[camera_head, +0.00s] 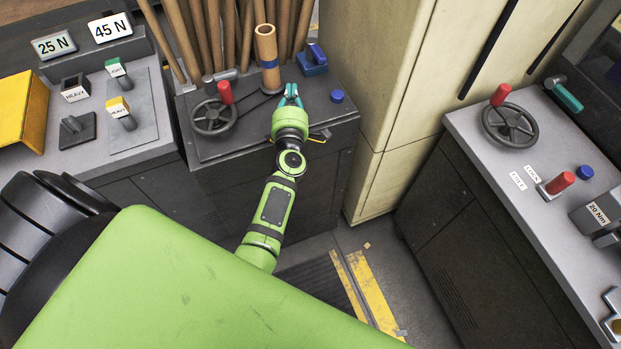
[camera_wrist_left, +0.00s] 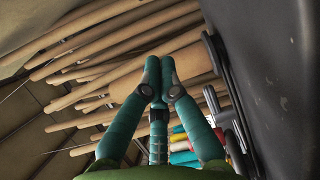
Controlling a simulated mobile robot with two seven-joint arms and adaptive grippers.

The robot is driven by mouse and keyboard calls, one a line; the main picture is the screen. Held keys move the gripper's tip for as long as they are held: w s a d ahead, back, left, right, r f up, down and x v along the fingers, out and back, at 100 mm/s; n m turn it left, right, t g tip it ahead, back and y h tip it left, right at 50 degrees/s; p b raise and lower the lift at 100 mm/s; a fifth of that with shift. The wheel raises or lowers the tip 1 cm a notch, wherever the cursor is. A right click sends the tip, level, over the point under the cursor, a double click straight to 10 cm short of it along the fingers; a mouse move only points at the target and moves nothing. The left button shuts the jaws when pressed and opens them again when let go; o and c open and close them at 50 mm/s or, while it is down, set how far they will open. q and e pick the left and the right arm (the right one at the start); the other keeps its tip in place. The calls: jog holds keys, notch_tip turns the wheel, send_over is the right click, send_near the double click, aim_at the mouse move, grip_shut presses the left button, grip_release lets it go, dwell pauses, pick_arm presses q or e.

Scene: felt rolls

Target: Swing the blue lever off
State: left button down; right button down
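The blue lever (camera_head: 317,52) stands on a blue base block (camera_head: 312,69) at the back right of the middle bench. It leans up and slightly left in the head view. My left gripper (camera_head: 291,88) is in front of the block and a little left of it, apart from the lever. In the left wrist view the teal fingertips of the gripper (camera_wrist_left: 159,70) are drawn together with nothing seen between them. I cannot make out the lever in the wrist view. My right gripper is not in view.
A cardboard tube (camera_head: 267,50) with a blue band stands just left of the lever. A handwheel (camera_head: 213,117) with a red knob is further left, and a blue button (camera_head: 337,96) is right of my gripper. A beige cabinet (camera_head: 388,90) rises at the right.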

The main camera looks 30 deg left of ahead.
pick_arm(q)
jog(key=d+m+h, duration=0.1)
jog(key=d+r+m+t+h, duration=0.1)
jog(key=m, duration=0.1)
jog(key=d+r+m+h, duration=0.1)
jog(key=shift+s+d+m+t, duration=0.3)
jog(key=shift+s+d, duration=0.1)
jog(key=d+m+h, duration=0.2)
jog(key=d+f+m+h, duration=0.1)
jog(key=shift+w+m+h, duration=0.3)
jog(key=shift+m, duration=0.1)
jog(key=s+d+f+m+g+h, duration=0.2)
jog(key=s+d+f+m+g, duration=0.2)
jog(key=s+m, duration=0.2)
jog(key=s+d+f+m+g+h, duration=0.2)
jog(key=s+d+f+m+g, duration=0.2)
jog(key=s+m, duration=0.3)
jog(key=s+f+g, duration=0.1)
jog(key=s, duration=0.2)
jog(key=shift+s+d+m+h, duration=0.3)
jog(key=shift+s+d+h, duration=0.05)
jog(key=shift+d+h, duration=0.05)
